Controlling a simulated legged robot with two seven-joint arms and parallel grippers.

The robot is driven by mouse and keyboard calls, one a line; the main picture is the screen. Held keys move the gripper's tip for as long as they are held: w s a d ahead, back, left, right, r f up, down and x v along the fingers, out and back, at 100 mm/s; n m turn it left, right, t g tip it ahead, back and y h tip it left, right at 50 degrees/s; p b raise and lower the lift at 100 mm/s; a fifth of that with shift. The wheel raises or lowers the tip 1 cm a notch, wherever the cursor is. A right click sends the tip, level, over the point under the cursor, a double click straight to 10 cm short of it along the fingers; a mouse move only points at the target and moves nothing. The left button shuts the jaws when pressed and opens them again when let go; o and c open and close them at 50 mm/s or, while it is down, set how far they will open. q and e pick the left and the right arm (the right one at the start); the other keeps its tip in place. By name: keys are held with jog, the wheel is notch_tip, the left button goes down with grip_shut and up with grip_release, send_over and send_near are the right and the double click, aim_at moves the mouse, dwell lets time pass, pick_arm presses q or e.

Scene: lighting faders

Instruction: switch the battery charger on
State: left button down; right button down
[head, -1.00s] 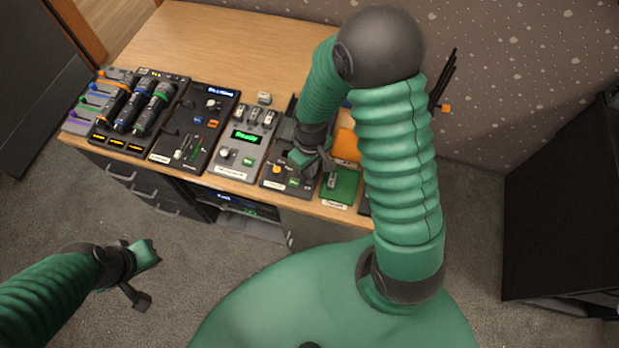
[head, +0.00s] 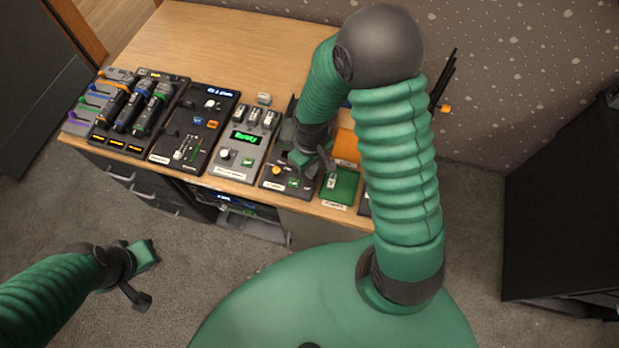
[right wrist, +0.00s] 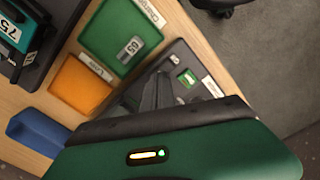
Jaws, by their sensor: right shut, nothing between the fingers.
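A dark panel with a yellow-orange knob and a small green light (head: 268,183) stands at the front edge of the desk. It looks like the battery charger, but its label is too small to read. The dark panel also shows in the right wrist view (right wrist: 190,62), with a green patch and a white label. My right gripper (head: 318,166) is shut and empty, low over this panel's right side; the wrist view (right wrist: 158,92) shows its fingers in front of it. The gripper hides part of the panel, and contact cannot be told. My left gripper (head: 152,277) is open and empty, away from the desk.
A green tray (right wrist: 103,48) holds a battery marked 65, beside an orange tray (right wrist: 80,84). Left of the panel stand a grey unit with a green display (head: 232,160), a fader panel (head: 170,140) and several microphones (head: 130,108). The back desk is clear.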

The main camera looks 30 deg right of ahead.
jog(key=shift+f+b, duration=0.55)
jog(key=shift+f, duration=0.25)
dwell(0.8)
notch_tip(320, 180, up, 7)
jog(key=p, duration=0.7)
jog(key=shift+r, duration=0.1)
